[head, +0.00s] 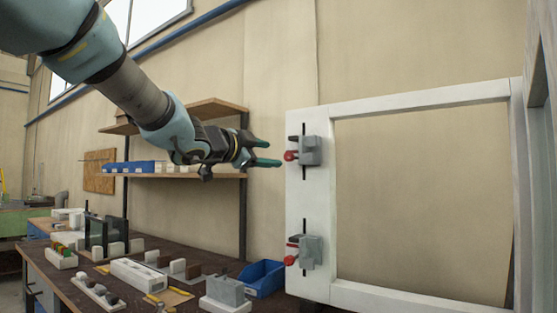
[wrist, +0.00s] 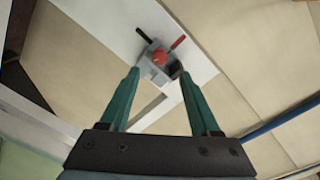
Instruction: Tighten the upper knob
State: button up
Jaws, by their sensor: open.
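The upper knob (head: 290,156) is red and sits on the left side of a grey clamp (head: 311,150) at the upper left of a white frame. In the wrist view the red knob (wrist: 160,57) shows just beyond the fingertips, roughly midway between them, with a black bar and a red bar beside it. My gripper (head: 268,153) has its two green fingers apart, pointing right at about knob height, a short gap from it. In the wrist view the gripper (wrist: 159,75) holds nothing.
A similar lower clamp (head: 311,250) with its own red knob (head: 290,260) is on the same white frame (head: 400,103). A bench with blocks and a blue bin (head: 262,278) lies below. A wooden shelf (head: 180,175) stands behind my arm.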

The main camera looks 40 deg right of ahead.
jog(key=shift+v, duration=1.6)
